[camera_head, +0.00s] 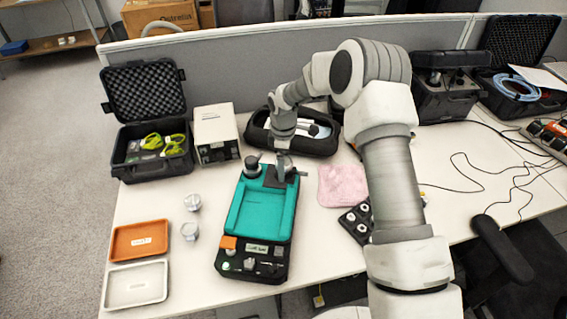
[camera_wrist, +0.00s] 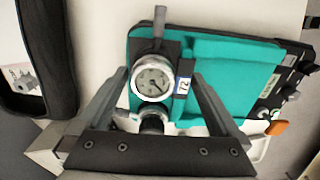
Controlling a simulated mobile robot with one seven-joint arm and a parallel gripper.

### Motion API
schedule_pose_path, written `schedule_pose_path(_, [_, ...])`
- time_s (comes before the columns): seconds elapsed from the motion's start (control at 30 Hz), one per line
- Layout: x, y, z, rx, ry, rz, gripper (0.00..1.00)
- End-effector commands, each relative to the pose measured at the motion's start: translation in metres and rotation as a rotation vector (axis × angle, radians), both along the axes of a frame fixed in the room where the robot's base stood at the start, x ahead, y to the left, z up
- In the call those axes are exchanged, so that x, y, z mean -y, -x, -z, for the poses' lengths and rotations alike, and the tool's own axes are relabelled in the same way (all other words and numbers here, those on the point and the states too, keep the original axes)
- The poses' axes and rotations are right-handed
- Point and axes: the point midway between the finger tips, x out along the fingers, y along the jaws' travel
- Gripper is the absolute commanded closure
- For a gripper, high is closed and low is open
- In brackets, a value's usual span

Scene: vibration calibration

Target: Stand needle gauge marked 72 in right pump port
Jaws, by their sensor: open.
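The teal and black pump (camera_head: 262,205) lies on the table, with its port end at the back. A round needle gauge (camera_wrist: 152,86) with a white dial and silver rim stands at the right port, beside a tag reading 72 (camera_wrist: 183,85). Its seating in the port is hidden beneath the dial. My gripper (camera_head: 284,173) is over that port. In the wrist view my open gripper (camera_wrist: 160,78) has one finger on each side of the gauge, with gaps showing. A dark round fitting (camera_head: 252,165) stands at the left port.
Two silver gauges (camera_head: 193,202) (camera_head: 189,231) stand left of the pump. An orange tray (camera_head: 139,240) and a white tray (camera_head: 136,284) lie further left. A grey box (camera_head: 215,133), black pouch (camera_head: 305,138) and pink cloth (camera_head: 343,186) surround the pump's back and right.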

Motion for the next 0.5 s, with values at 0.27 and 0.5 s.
schedule_pose_path(0.27, [0.000, -0.001, -0.042, 0.006, -0.001, 0.000, 0.00])
schedule_pose_path(0.5, [0.000, -0.001, -0.102, 0.006, -0.001, 0.001, 0.00])
